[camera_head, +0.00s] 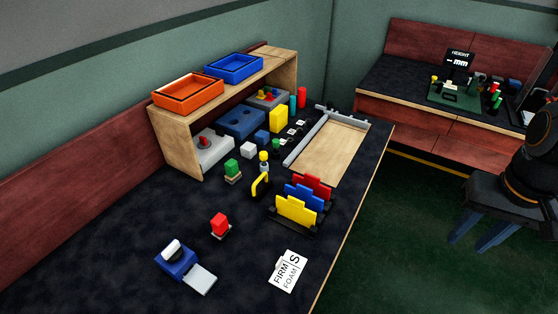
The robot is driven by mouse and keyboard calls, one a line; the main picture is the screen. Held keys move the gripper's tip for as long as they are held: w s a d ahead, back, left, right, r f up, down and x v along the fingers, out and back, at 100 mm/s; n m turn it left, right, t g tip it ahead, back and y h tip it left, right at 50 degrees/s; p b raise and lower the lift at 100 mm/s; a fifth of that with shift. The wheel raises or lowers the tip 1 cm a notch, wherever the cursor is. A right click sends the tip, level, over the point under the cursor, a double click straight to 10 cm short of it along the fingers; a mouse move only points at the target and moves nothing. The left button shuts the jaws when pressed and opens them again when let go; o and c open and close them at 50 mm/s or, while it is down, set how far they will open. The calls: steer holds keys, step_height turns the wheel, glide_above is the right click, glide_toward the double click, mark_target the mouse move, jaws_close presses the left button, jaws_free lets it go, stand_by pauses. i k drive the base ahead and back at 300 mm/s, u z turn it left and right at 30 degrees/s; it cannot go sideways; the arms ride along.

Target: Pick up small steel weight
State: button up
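I cannot pick out the small steel weight for certain at this size. Several small dark pieces with white labels (291,131) stand on the dark table (120,235), left of the wooden tray (330,150), too small to identify. A blue device with a pale rounded top (176,258) and a light grey plate (200,279) sits at the front left. My gripper is not in view; a dark rounded arm link, probably mine, shows at the right edge.
A wooden shelf (175,130) carries an orange bin (188,91) and a blue bin (233,68). Red, blue and yellow plates stand in a black rack (292,224). A FIRM/FOAM card (288,271) lies at the front. A second bench (390,80) stands behind right.

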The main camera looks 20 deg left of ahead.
mark_target(260, 186)
steer(key=i, duration=1.05)
steer(key=u, duration=2.8)
